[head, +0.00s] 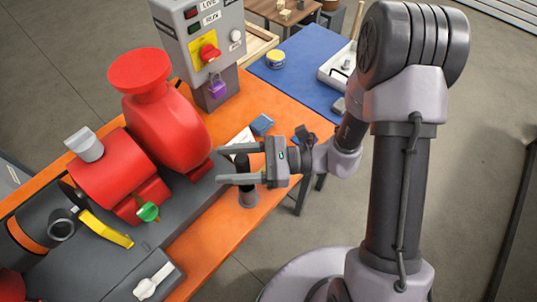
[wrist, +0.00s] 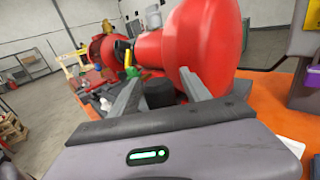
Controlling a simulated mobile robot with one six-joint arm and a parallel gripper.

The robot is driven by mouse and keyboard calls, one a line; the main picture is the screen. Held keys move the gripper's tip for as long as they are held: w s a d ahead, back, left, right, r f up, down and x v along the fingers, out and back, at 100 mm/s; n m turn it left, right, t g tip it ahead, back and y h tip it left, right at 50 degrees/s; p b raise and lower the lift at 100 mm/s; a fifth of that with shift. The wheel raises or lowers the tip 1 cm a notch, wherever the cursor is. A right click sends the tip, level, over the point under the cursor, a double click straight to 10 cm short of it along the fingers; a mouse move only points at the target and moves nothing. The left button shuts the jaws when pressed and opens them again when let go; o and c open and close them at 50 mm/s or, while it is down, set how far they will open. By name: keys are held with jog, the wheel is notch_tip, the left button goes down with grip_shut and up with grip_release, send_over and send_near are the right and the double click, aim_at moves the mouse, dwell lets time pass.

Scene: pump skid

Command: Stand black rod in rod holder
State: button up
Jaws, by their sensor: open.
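My gripper (head: 221,165) is open, its two fingers pointing left over the orange skid top near its right edge. A black upright cylinder, which looks like the black rod (head: 243,162), stands between the fingers. Its dark round top shows between the fingers in the wrist view (wrist: 158,92), with a gap visible on each side. Below the lower finger, a short dark grey cylinder, which looks like the rod holder (head: 248,197), stands on the orange top. The rod appears upright in it, but the lower finger hides part of the join.
A red pump (head: 165,115) stands left of my gripper. A control box (head: 203,40) with a purple padlock (head: 218,90) stands behind. A blue block (head: 262,124) and a white item lie near the gripper. A blue-topped table (head: 300,68) holds a white tray (head: 333,72).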

jog(key=w+d+p, duration=0.1)
jog(key=d+p, duration=0.2)
jog(key=d, duration=1.4)
jog(key=shift+w+d, duration=0.15)
jog(key=s+a+r+n+g+h+b, duration=0.1)
jog(key=s+r+n+h+b, duration=0.3)
jog(key=s+n+h, duration=0.6)
notch_tip(320, 180, up, 6)
jog(key=w+d+n+t+h+b, duration=0.1)
jog(key=d+n+t+h, duration=0.1)
jog(key=t+h, duration=0.4)
jog(key=shift+w+d+r+n+t, duration=0.25)
jog(key=shift+w+d+n+t, duration=0.15)
jog(key=shift+t, duration=0.6)
